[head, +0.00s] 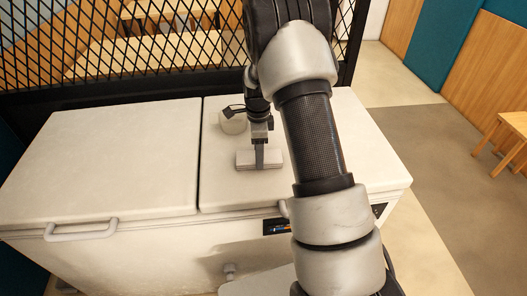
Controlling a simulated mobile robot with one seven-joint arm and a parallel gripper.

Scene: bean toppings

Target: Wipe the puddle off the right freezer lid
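The right freezer lid (372,150) is white and closed, and my arm covers much of its middle and right. My gripper (259,157) points down over the left part of this lid. It is shut on a pale, flat block like a sponge or folded cloth (244,160), with one finger showing across its near side. The block is at or just above the lid surface; I cannot tell if it touches. I cannot make out a puddle; it may be hidden by my arm or blend with the white lid.
The left freezer lid (110,160) is closed and clear, with a front handle (80,231). A black mesh fence (150,45) rises behind the freezer.

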